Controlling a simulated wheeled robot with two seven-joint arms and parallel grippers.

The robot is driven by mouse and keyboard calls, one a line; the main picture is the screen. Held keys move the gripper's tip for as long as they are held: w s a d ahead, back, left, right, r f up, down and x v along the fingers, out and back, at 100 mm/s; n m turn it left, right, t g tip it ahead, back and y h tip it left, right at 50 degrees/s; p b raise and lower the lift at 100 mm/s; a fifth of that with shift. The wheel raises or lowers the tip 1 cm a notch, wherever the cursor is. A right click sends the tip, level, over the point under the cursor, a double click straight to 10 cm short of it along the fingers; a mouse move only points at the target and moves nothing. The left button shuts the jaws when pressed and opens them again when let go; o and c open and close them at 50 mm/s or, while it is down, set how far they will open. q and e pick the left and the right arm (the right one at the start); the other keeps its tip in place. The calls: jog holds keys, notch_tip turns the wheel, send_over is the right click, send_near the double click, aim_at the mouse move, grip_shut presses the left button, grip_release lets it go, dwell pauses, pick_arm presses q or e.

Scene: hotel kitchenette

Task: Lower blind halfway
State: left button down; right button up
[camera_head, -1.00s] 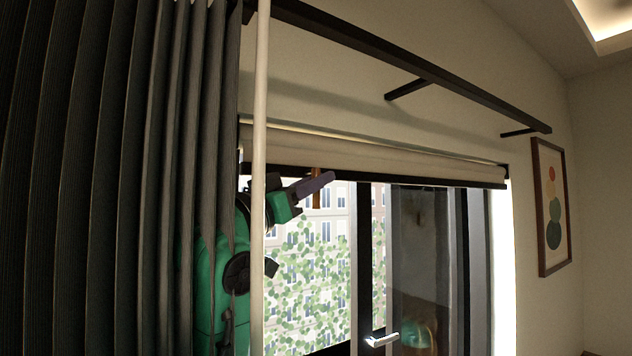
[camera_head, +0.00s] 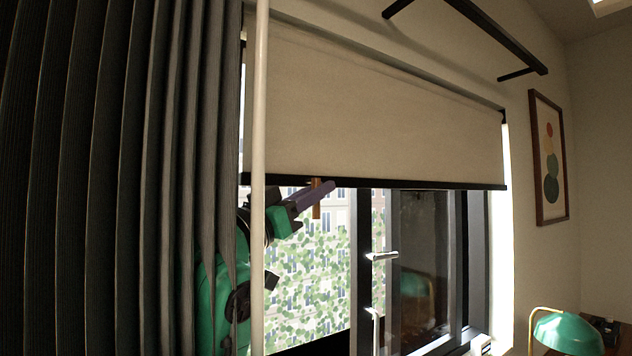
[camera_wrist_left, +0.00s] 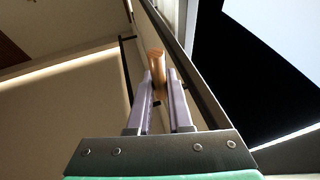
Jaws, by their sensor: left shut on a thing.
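The beige roller blind (camera_head: 370,110) hangs over the upper part of the window, with a dark bar (camera_head: 400,187) along its bottom edge. A small wooden pull (camera_head: 317,205) hangs at that bar, left of the blind's middle. My left gripper (camera_head: 322,190) is at the pull, its purple fingers shut on it. In the left wrist view the brown pull (camera_wrist_left: 156,62) sits between the two fingertips (camera_wrist_left: 159,82). My green left arm is partly hidden behind the curtain and a pale pole. My right gripper is not in view.
A dark pleated curtain (camera_head: 110,170) and the pale upright pole (camera_head: 260,120) stand at the left, before my arm. The window handle (camera_head: 382,256) sticks out below the blind. A green lamp (camera_head: 568,335) stands at lower right.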

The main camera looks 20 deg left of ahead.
pick_arm(q)
notch_tip(320, 180, down, 14)
jog(key=b, duration=0.8)
jog(key=shift+b, duration=0.4)
jog(key=shift+r, duration=0.1)
jog(key=c, duration=1.1)
grip_release()
jog(key=b+v, duration=0.5)
jog(key=v, duration=0.9)
jog(key=shift+s+b, duration=0.2)
jog(key=shift+b, duration=0.15)
